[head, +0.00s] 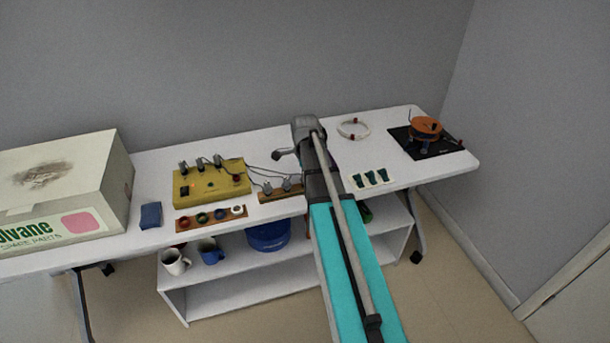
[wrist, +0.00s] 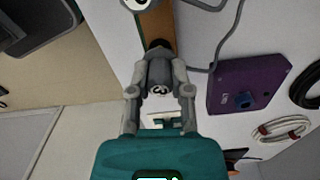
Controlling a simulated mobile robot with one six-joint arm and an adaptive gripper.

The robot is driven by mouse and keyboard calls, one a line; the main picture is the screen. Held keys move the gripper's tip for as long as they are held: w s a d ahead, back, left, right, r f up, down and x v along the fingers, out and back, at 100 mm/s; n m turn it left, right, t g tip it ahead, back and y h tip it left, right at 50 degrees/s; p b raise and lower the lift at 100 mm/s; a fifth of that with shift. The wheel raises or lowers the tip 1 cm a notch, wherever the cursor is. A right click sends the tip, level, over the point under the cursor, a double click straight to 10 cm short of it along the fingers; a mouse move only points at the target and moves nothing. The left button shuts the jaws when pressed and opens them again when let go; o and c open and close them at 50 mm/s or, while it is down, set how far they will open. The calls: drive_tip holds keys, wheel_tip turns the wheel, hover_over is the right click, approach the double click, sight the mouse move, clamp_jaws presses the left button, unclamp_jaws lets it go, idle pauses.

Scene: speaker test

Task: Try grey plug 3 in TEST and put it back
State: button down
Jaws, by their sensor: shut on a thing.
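In the wrist view my gripper (wrist: 160,90) is shut on a grey plug (wrist: 160,72), held between its two fingers. A dark round part lies just beyond the plug, over a brown wooden strip (wrist: 156,25); I cannot tell whether the plug touches it. In the head view a yellow box (head: 210,187) has several grey plugs (head: 201,163) standing along its back, with cables running right. Two grey plugs (head: 287,186) stand on a small wooden rack (head: 270,198) beside it. My arm hides the area right of that rack. No TEST label or plug numbers are readable.
A wooden strip with coloured rings (head: 206,222) lies in front of the yellow box. A purple box (wrist: 236,86) and grey cable (wrist: 228,38) are right of my gripper. A large carton (head: 65,190) stands left. An orange reel (head: 426,126) is far right.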

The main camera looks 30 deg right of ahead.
drive_tip(key=shift+f+b, duration=0.35)
drive_tip(key=shift+f, duration=0.05)
drive_tip(key=shift+c, duration=2.4)
unclamp_jaws()
drive_tip(key=shift+r, duration=0.1)
drive_tip(key=shift+r+p, duration=3.7)
drive_tip(key=shift+p, duration=0.1)
drive_tip(key=s+a+r+n+p, duration=0.1)
drive_tip(key=s+a+n, duration=0.6)
drive_tip(key=a+n, duration=0.3)
drive_tip(key=s+a+r+n+p, duration=0.2)
drive_tip(key=s+a+n, duration=0.4)
drive_tip(key=a+n, duration=0.4)
drive_tip(key=shift+s+a+n, duration=0.3)
drive_tip(key=shift+s+n, duration=0.05)
drive_tip(key=shift+n, duration=0.35)
